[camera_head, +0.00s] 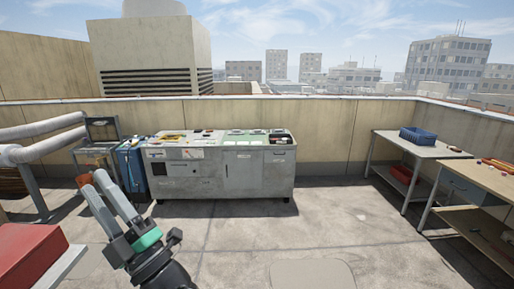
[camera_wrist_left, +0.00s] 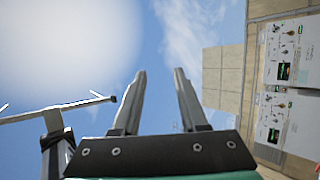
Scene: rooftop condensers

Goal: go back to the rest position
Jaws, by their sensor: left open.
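My left gripper (camera_head: 93,178) is raised at the lower left of the head view, its two grey fingers pointing up and to the left. The fingers stand apart with nothing between them. An orange patch shows at the tip of one finger. In the left wrist view the gripper (camera_wrist_left: 160,72) is also open, with only sky between the fingers. My right gripper is in neither view.
A grey condenser cabinet (camera_head: 222,176) stands against the parapet, small items on top. A blue container (camera_head: 130,168) is beside it. A bench (camera_head: 415,147) with a blue basket (camera_head: 418,136) is at right. A red box (camera_head: 28,255) is at lower left. The middle floor is clear.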

